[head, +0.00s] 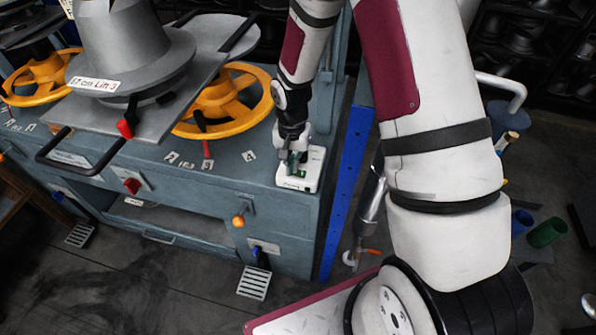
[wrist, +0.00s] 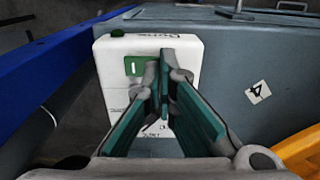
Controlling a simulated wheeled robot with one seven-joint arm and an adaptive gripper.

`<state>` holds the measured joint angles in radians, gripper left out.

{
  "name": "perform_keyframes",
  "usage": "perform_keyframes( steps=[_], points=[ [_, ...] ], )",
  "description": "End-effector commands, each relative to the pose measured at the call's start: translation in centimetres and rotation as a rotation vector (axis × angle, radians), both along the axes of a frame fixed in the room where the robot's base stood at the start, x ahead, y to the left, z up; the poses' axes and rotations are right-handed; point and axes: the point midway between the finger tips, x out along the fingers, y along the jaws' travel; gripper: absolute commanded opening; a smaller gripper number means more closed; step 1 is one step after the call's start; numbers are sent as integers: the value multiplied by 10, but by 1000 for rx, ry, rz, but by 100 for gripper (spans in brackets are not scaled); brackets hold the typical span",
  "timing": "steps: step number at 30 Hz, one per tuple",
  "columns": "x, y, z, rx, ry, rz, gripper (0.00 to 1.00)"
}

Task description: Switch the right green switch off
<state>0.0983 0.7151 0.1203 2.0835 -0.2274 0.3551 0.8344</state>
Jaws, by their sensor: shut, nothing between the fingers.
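The right green switch (wrist: 134,66) is a green rocker set in a white switch box (wrist: 108,70) on the corner of the blue-grey machine top. The white box also shows in the head view (head: 313,171). My gripper (wrist: 170,64) is shut and empty, its fingertips over the box just right of the green switch in the wrist view. The fingers cover the switch's right part, and I cannot tell whether they touch it. In the head view my gripper (head: 293,163) points down onto the box and hides most of the switch.
Two orange handwheels (head: 226,103) and a grey hat form (head: 133,45) stand left of the box. A blue upright post (head: 344,190) is right of the machine corner. An orange-knobbed lever (head: 239,220) sticks out of the front. Dark floor lies in front.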

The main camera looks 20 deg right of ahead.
Motion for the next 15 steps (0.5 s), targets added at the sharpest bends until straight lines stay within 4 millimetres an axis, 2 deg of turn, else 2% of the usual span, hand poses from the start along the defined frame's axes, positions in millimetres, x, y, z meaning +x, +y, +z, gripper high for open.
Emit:
perform_keyframes(
  steps=[8,15],
  points=[
    [0,0,-3,0,0,0,0],
    [0,0,12,0,-2,-1,0]
  ],
)
